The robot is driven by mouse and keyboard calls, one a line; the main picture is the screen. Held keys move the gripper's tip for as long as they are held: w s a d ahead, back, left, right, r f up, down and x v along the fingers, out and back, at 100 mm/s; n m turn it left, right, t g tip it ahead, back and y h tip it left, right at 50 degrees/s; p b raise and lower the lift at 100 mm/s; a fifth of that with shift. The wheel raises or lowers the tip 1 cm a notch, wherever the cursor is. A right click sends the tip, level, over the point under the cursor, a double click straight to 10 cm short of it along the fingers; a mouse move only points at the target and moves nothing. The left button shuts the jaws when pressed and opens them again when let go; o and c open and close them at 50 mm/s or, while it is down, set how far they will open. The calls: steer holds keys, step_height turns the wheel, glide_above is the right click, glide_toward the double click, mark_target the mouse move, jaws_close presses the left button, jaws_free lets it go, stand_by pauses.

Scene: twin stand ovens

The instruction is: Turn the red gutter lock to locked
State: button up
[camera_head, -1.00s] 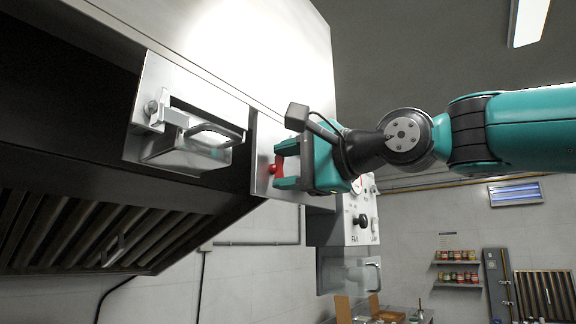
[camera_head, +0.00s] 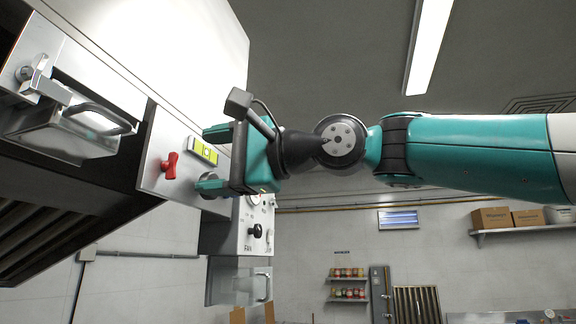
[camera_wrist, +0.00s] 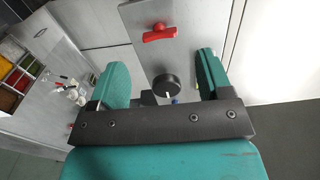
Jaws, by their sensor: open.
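The red gutter lock (camera_head: 169,165) is a small red handle on a steel panel (camera_head: 153,183) of the hood. It stands nearly upright in the head view. In the wrist view the red lock (camera_wrist: 160,33) lies crosswise, slightly tilted, beyond the fingertips. My gripper (camera_head: 211,159) is open and empty, to the right of the lock and apart from it. In the wrist view my gripper (camera_wrist: 162,68) has its fingers wide apart, with a black knob (camera_wrist: 167,88) showing between them.
A yellow-green gauge (camera_head: 203,151) sits right of the lock, close to my upper finger. A control box (camera_head: 252,232) with knobs is below my gripper. Open room lies to the right.

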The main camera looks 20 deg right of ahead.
steer(key=b+v, duration=0.2)
steer(key=v, duration=0.9)
steer(key=shift+s+d, duration=0.2)
steer(key=shift+d, duration=0.05)
steer(key=w+a+f+n+g+h+b, duration=0.1)
steer(key=w+f+n+g+h+b, duration=0.15)
steer(key=f, duration=1.05)
steer(key=w+a+f+n+g+h+b, duration=0.1)
steer(key=a+f+n+h, duration=0.15)
steer(key=f, duration=1.05)
steer(key=s+d+f+n+g+h+b, duration=0.1)
steer(key=s+f+n, duration=0.4)
steer(key=f, duration=0.8)
steer(key=s+d+f+n+g+h+b, duration=0.1)
steer(key=s+f+n+g+h, duration=0.3)
steer(key=s+f, duration=0.6)
step_height(320, 180, down, 4)
steer(key=shift+d+r+n+g, duration=0.1)
steer(key=shift+d+n+g, duration=0.45)
steer(key=shift+g, duration=0.7)
